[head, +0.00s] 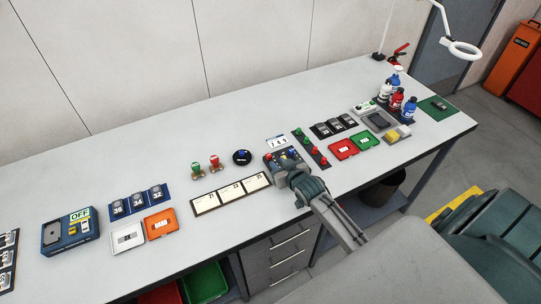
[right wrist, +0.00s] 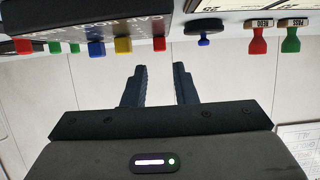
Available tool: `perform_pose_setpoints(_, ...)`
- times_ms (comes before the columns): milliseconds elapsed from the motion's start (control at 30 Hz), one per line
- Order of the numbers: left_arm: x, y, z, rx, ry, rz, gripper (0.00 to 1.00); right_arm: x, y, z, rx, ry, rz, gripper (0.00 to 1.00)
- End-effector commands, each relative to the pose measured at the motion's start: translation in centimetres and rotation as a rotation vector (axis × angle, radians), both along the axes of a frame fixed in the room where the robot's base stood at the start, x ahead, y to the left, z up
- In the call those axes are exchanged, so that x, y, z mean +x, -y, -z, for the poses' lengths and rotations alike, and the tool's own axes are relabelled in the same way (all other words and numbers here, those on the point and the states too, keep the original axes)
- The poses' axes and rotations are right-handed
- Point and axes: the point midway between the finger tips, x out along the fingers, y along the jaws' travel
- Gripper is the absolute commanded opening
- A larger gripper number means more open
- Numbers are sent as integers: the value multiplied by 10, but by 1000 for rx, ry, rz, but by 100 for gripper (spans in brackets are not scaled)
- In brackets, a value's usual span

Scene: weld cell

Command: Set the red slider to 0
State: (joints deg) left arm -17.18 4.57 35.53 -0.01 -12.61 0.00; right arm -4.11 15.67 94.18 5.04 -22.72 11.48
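The slider box (head: 270,167) is a small dark box on the bench, partly hidden by my right gripper in the head view. Its red slider (right wrist: 159,44) has a red knob; the yellow slider (right wrist: 122,45) and blue slider (right wrist: 96,48) stand beside it. A white card (head: 277,142) with digits is behind the box. My right gripper (right wrist: 160,68) is open and empty, its two dark fingers apart and pointing at the red knob, apparently short of it. In the upside-down right wrist view I cannot read a scale. My left gripper is not in view.
A round dark piece with a blue knob (head: 241,157) and red and green stamps (head: 214,163) stand left of the box. Green and red knobs (head: 316,150) are close on its right. A framed strip (head: 205,203) lies in front. The bench behind is clear.

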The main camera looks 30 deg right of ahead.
Motion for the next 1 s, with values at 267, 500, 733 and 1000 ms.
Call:
perform_pose_setpoints(267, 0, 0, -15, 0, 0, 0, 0, 44, 2, 15, 3, -1, 1, 25)
perform_pose_setpoints(500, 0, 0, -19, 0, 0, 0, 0, 62, 3, 25, 1, -1, 0, 25)
perform_pose_setpoints(733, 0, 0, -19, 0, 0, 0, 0, 65, 3, 28, 0, -2, 0, 25)
perform_pose_setpoints(1000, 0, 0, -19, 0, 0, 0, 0, 65, 3, 27, 0, -1, 0, 2)
